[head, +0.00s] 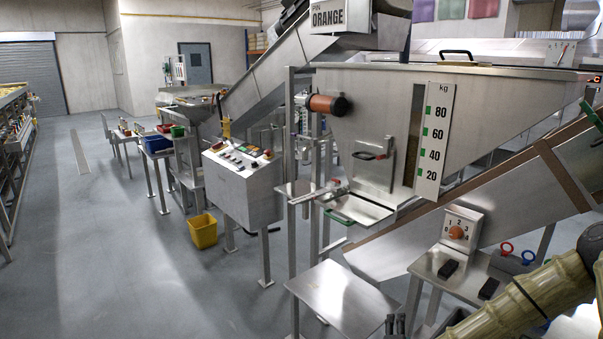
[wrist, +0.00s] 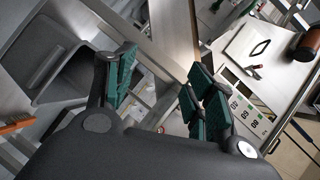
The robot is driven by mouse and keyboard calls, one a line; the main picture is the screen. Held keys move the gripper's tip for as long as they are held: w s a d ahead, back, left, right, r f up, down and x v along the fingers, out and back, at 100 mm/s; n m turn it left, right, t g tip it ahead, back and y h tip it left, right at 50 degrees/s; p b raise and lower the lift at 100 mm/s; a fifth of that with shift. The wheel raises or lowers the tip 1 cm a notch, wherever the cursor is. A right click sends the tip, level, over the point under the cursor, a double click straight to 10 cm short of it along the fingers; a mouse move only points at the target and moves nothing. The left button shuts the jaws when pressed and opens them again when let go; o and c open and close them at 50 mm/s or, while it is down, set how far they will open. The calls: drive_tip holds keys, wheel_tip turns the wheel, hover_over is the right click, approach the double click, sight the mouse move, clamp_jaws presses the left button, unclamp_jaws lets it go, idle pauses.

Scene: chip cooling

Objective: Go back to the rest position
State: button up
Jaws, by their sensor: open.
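My gripper (wrist: 160,92) fills the lower part of the wrist view. Its green-padded fingers are spread apart with nothing between them. In the head view only dark fingertips (head: 395,324) show at the bottom edge, and my arm is at the lower right. The steel hopper (head: 350,100) with a kg scale (head: 435,140) stands in front of me; the scale also shows tilted in the wrist view (wrist: 243,108). The gripper appears apart from the machine.
A low steel table (head: 340,298) is below the hopper. A control panel (head: 240,165) and yellow bin (head: 203,231) stand left. The floor (head: 110,260) at left is clear.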

drive_tip(key=s+a+f+n+g+y, duration=0.3)
drive_tip(key=s+a+f+n, duration=0.25)
drive_tip(key=s+f, duration=0.45)
drive_tip(key=s+a+f+n+g+y, duration=0.3)
drive_tip(key=s+a+f+n, duration=0.3)
drive_tip(key=s, duration=0.5)
drive_tip(key=s+d+f+n+g, duration=0.2)
drive_tip(key=s+d+n+g, duration=0.1)
drive_tip(key=s, duration=0.7)
drive_tip(key=s+d+f+n+g, duration=0.2)
drive_tip(key=s+d+n+g, duration=0.1)
drive_tip(key=s, duration=0.8)
drive_tip(key=shift+d+f+g+h, duration=0.2)
drive_tip(key=shift+d+g+h, duration=0.2)
drive_tip(key=shift+d+g, duration=0.35)
drive_tip(key=shift+a, duration=0.15)
drive_tip(key=shift+c, duration=0.3)
